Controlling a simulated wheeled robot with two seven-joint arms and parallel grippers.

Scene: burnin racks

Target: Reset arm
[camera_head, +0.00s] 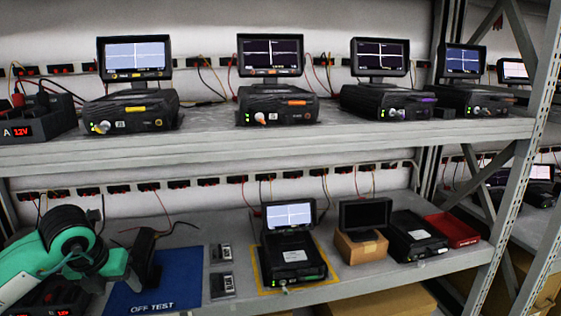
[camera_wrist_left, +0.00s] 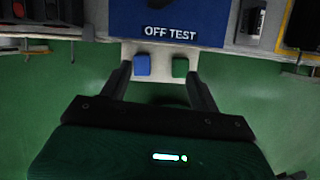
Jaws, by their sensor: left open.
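My left gripper (camera_head: 143,262) is at the lower shelf's left side, in front of and partly over the blue OFF TEST mat (camera_head: 180,284). In the left wrist view its two dark fingers (camera_wrist_left: 160,75) are spread apart with nothing held between them. The mat shows beyond the fingertips in that view (camera_wrist_left: 170,15). A small blue patch and a green patch appear between the fingertips against a pale edge; I cannot tell what they are. My right gripper is not in view.
The lower shelf holds a unit with a lit screen (camera_head: 291,252) on a yellow-edged mat, a dark monitor on a cardboard box (camera_head: 360,247), a black unit (camera_head: 414,237) and a red tray (camera_head: 452,229). Several units stand on the upper shelf (camera_head: 220,140). A metal post (camera_head: 520,160) rises at right.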

